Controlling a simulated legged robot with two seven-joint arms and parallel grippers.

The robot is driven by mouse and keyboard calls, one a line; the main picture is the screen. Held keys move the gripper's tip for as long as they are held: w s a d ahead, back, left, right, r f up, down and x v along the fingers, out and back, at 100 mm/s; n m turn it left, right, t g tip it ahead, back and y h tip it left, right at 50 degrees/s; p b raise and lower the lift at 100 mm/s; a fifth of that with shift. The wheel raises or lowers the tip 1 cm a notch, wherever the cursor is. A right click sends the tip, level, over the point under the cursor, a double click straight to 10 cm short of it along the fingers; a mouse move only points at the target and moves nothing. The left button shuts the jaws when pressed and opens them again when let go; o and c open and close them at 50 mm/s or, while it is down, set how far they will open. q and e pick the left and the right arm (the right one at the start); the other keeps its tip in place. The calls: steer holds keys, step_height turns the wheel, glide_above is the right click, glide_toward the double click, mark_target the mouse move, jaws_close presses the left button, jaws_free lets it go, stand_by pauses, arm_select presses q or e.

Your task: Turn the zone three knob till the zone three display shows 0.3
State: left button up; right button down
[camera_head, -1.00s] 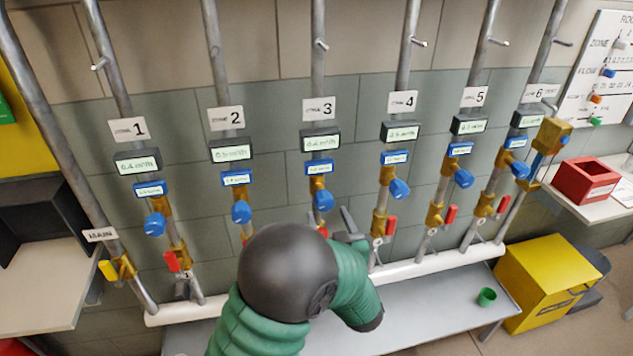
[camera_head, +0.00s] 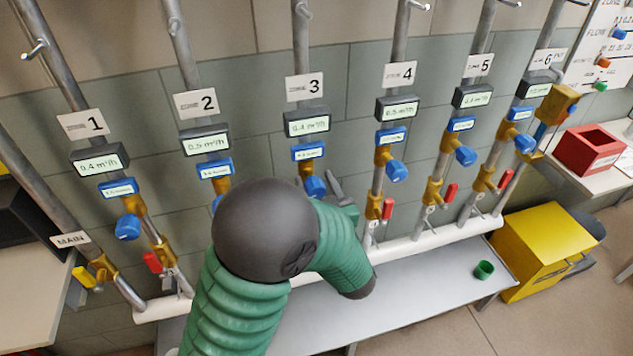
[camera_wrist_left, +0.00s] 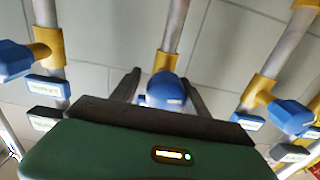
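The zone three knob (camera_head: 315,187) is blue and sits on the third pipe, below a small blue label box (camera_head: 308,152). The zone three display (camera_head: 307,123) above it appears to read 0.4 m³/h. My left gripper (camera_wrist_left: 160,82) is at the knob, one dark finger on each side of it in the left wrist view. The blue knob (camera_wrist_left: 165,91) lies between the open fingers; contact is hard to tell. In the head view one finger of the gripper (camera_head: 336,187) shows just right of the knob, and my arm hides the pipe below. My right gripper is not in view.
The zone two knob (camera_head: 218,203) is partly hidden by my arm. The zone four knob (camera_head: 396,171) and a red-handled valve (camera_head: 388,208) stand to the right. A grey bench (camera_head: 430,285) with a green cup (camera_head: 484,270) lies below.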

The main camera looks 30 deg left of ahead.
arm_select(q)
steer(key=shift+a, duration=0.55)
steer(key=c, duration=0.5)
steer(key=shift+a+f, duration=0.15)
steer(key=shift+a, duration=0.05)
steer(key=shift+c, duration=1.9)
steer(key=shift+w+d, duration=0.1)
steer(key=shift+d, duration=0.15)
steer(key=m+p, duration=0.1)
steer(key=p, duration=0.1)
steer(key=m+p, duration=0.2)
steer(key=shift+r+p, duration=0.35)
steer(key=shift+p, duration=0.05)
steer(key=shift+f+m+p, duration=0.3)
steer(key=shift+m+p, duration=0.15)
steer(key=shift+m, duration=0.15)
steer(key=shift+f, duration=0.15)
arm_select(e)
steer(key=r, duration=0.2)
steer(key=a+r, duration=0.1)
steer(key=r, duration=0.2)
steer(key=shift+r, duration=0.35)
arm_select(q)
steer(key=o, duration=1.4)
steer(key=shift+c, duration=0.2)
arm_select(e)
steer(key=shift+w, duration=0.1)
arm_select(q)
steer(key=shift+a, duration=0.15)
